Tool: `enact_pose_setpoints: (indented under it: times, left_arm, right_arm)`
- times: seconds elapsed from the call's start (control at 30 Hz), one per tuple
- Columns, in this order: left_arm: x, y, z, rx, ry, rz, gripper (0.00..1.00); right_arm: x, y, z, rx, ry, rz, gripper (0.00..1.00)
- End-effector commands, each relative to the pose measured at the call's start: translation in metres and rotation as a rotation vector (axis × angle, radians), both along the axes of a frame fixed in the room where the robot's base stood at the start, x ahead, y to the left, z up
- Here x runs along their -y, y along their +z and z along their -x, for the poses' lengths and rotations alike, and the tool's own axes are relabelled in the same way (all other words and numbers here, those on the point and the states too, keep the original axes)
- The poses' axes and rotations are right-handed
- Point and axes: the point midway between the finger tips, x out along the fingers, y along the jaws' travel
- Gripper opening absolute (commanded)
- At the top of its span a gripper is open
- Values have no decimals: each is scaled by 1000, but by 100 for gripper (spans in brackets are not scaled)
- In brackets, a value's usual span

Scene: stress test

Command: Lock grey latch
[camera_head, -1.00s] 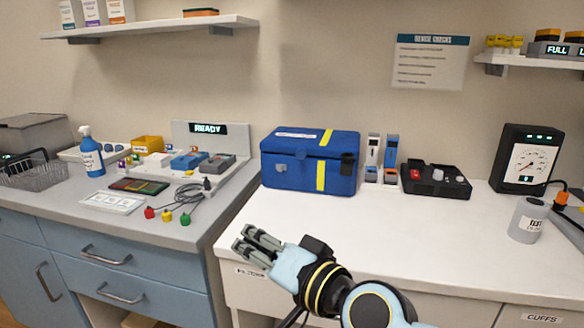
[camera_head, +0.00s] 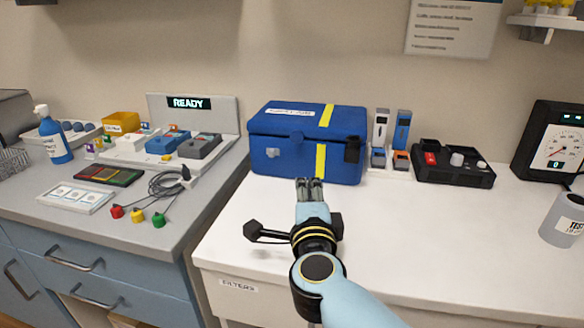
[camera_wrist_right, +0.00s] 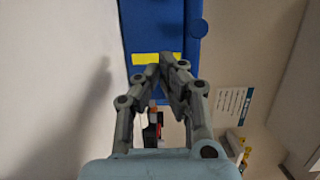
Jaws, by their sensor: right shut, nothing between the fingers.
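The blue case (camera_head: 290,168) stands closed on the white counter, with yellow stripes on lid and front. A small grey latch (camera_head: 272,152) sits at the left of its front, near the lid seam; whether it is fastened cannot be told. A larger black latch (camera_head: 352,150) is at the front's right. My right gripper (camera_head: 310,184) is shut and empty, low before the case's front, right of the grey latch. In the right wrist view its fingertips (camera_wrist_right: 165,62) are together near a yellow stripe (camera_wrist_right: 157,59); the grey latch does not show there. My left gripper is out of view.
Two upright devices (camera_head: 391,138) and a black tray (camera_head: 452,165) stand right of the case. The grey counter at left holds a cable with coloured ends (camera_head: 158,205). The white counter (camera_head: 420,235) is clear in front.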

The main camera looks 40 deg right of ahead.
Motion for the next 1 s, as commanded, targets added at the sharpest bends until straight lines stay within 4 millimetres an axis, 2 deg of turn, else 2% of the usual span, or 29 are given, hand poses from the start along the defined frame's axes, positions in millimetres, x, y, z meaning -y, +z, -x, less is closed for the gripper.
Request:
enact_pose_setpoints:
  times: [0.17,0.33,0.53,0.6,0.7,1.0]
  left_arm:
    - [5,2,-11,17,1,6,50]
    - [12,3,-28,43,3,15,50]
    - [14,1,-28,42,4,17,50]
    - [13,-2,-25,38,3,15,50]
    - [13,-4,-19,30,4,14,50]
    - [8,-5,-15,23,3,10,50]
  right_arm:
    - [14,2,-19,2,1,5,0]
    - [35,2,-50,2,2,5,0]
    - [59,1,-83,2,0,4,0]
    - [47,-1,-91,1,1,-3,0]
    - [38,0,-101,1,1,-1,0]
    - [30,0,-110,0,1,2,0]
